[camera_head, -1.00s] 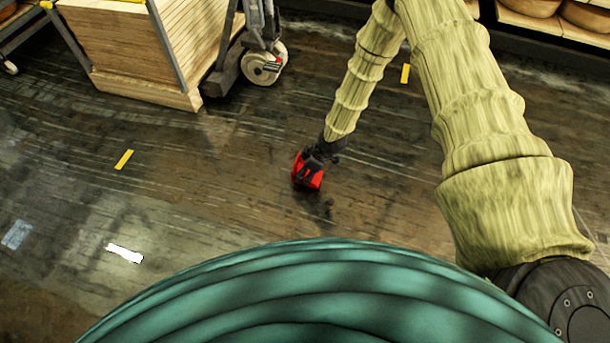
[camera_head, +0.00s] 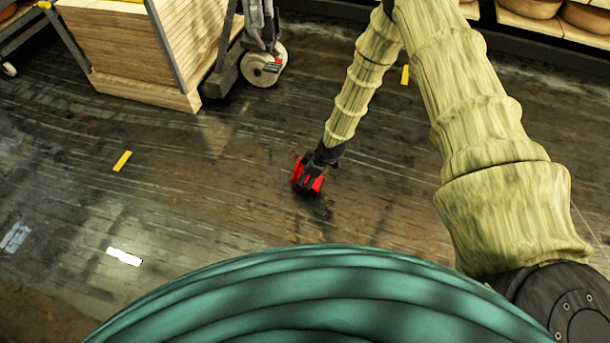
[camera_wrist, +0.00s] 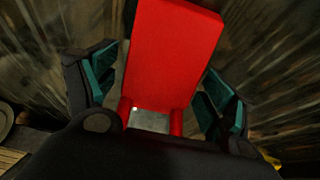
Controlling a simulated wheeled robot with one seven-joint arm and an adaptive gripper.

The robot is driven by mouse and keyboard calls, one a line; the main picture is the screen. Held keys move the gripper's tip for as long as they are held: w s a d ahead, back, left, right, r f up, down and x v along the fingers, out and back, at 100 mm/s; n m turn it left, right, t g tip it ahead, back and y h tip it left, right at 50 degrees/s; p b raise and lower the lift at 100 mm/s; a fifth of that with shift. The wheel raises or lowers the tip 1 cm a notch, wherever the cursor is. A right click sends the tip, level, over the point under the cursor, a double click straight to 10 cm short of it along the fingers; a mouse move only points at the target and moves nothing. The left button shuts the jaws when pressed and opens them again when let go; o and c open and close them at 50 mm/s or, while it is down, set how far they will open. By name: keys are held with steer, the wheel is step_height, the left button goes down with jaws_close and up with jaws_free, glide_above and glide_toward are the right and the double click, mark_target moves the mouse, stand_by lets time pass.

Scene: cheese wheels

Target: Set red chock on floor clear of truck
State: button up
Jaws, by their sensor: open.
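The red chock (camera_head: 317,184) is at the tip of my arm in the middle of the head view, at or just above the wooden floor. In the wrist view the red chock (camera_wrist: 172,50) lies between the two teal-padded fingers. My gripper (camera_head: 312,172) is open around it, and in the wrist view my gripper (camera_wrist: 158,88) shows gaps between the chock and the pads. The truck (camera_head: 250,50), with a pale wheel, stands at the top, well apart from the chock. Whether the chock's underside touches the floor is hard to tell.
Yellow floor marks (camera_head: 122,161) and a white mark (camera_head: 125,257) lie on the floor. Shelves with cheese wheels (camera_head: 585,17) line the top right. Floor around the chock is clear.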

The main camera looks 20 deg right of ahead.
steer(key=shift+r, duration=0.1)
steer(key=p+v, duration=0.6)
steer(key=v, duration=0.6)
steer(key=s+a+f+m+g, duration=0.1)
steer(key=s+a+m, duration=0.15)
steer(key=s, duration=0.65)
steer(key=s+a+f+m, duration=0.1)
steer(key=s+m, duration=0.2)
steer(key=s, duration=0.5)
steer(key=s+d+r+m+h, duration=0.1)
steer(key=s+d+m, duration=0.1)
steer(key=s, duration=0.6)
steer(key=s+d+r+m+g+h, duration=0.1)
steer(key=s+m, duration=0.3)
steer(key=s, duration=0.5)
steer(key=shift+s+d+r+h, duration=0.25)
steer(key=shift+d+r+h, duration=0.3)
steer(key=shift+r+h, duration=0.2)
